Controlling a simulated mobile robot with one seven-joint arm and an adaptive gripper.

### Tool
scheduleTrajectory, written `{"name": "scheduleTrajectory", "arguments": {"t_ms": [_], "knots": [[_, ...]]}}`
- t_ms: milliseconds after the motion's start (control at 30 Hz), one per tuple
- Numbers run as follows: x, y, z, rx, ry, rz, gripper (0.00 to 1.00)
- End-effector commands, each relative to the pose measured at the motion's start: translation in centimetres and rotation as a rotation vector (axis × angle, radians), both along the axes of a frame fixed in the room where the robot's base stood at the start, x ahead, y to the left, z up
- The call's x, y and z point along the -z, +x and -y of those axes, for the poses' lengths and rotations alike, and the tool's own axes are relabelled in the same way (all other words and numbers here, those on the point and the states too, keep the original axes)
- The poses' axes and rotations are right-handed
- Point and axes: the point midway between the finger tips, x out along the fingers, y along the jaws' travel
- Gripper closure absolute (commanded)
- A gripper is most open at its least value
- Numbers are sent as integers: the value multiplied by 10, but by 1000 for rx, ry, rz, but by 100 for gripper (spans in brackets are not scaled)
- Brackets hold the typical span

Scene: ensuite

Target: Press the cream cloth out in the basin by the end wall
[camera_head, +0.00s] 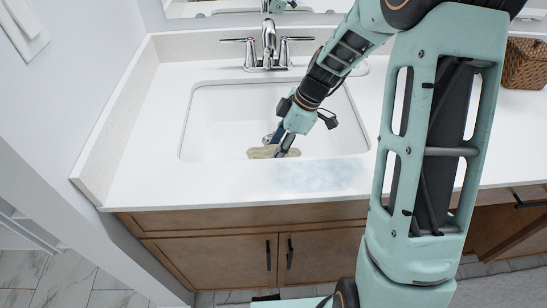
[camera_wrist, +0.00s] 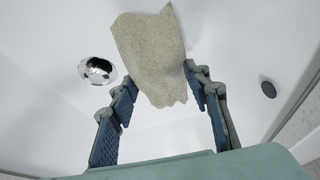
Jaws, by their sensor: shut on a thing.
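The cream cloth (camera_head: 262,152) is in the white basin (camera_head: 215,115), near its front wall. In the wrist view the cloth (camera_wrist: 150,45) is a crumpled, roughly oblong piece over the white basin surface. My gripper (camera_head: 283,143) reaches down into the basin from the upper right. In the wrist view my gripper's (camera_wrist: 160,84) blue-padded fingers stand apart on both sides of the cloth's lower end, and it is shut on the cloth. Part of the cloth is hidden behind the gripper in the head view.
A chrome faucet (camera_head: 268,52) with two handles stands behind the basin. A chrome drain (camera_wrist: 97,70) lies left of the cloth, and a dark oval (camera_wrist: 268,89) is at right. A bluish patch (camera_head: 315,176) marks the front counter. A wicker basket (camera_head: 525,66) stands at right.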

Motion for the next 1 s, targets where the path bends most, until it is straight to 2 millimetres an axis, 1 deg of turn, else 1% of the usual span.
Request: {"name": "scheduleTrajectory", "arguments": {"t_ms": [33, 1000], "knots": [[-11, 1, 0, 1, 0, 2, 75], [-129, 2, 0, 1, 1, 5, 75]]}}
